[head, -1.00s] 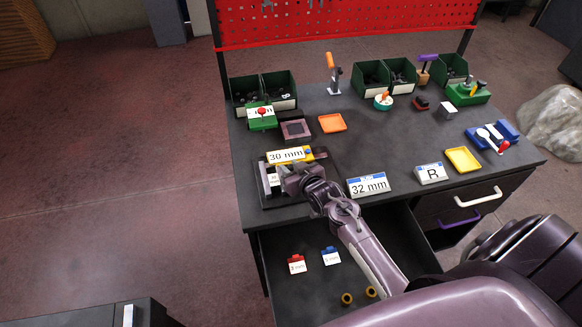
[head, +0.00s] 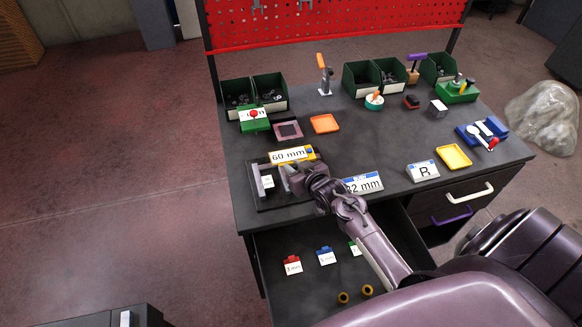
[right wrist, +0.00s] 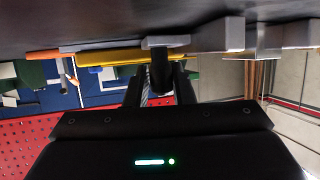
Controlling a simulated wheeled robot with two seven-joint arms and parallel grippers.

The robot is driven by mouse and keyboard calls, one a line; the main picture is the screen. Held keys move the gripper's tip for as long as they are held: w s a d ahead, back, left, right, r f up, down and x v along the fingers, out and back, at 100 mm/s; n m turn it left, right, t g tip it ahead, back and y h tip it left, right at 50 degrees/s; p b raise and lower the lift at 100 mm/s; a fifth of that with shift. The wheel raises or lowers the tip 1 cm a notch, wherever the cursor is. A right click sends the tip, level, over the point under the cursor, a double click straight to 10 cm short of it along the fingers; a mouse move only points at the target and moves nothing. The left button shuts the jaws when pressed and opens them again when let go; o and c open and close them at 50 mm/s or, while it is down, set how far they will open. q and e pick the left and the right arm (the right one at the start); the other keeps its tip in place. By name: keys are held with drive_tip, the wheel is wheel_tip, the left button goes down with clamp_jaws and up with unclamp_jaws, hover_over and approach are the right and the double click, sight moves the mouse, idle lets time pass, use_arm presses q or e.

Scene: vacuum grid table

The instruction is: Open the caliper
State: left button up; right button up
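The caliper (head: 271,158) lies on a dark base plate (head: 270,204) at the table's front left. Its yellow bar carries a white label reading 60 mm (head: 290,154). A grey upright jaw (head: 257,182) stands at its left, and a small white labelled block (head: 267,181) sits between the jaws. My right gripper (head: 290,177) is at the sliding jaw and partly hides it. In the right wrist view its fingers (right wrist: 160,88) stand on both sides of a dark post (right wrist: 160,72) and appear closed on it. My left gripper is not in view.
An orange tray (head: 324,124) and green bins (head: 270,90) are behind. Below, an open drawer (head: 312,285) holds small coloured tags and rings.

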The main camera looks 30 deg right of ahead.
drive_tip(key=o, duration=0.4)
drive_tip(key=shift+d, duration=0.25)
drive_tip(key=shift+s, duration=0.1)
drive_tip(key=shift+s+a+r, duration=0.1)
drive_tip(key=shift+s+r, duration=0.05)
drive_tip(key=shift+s, duration=0.4)
drive_tip(key=b+v, duration=0.1)
drive_tip(key=v, duration=0.5)
drive_tip(key=shift+s+r+b, duration=0.2)
drive_tip(key=shift+s+b, duration=0.1)
drive_tip(key=shift+f, duration=0.1)
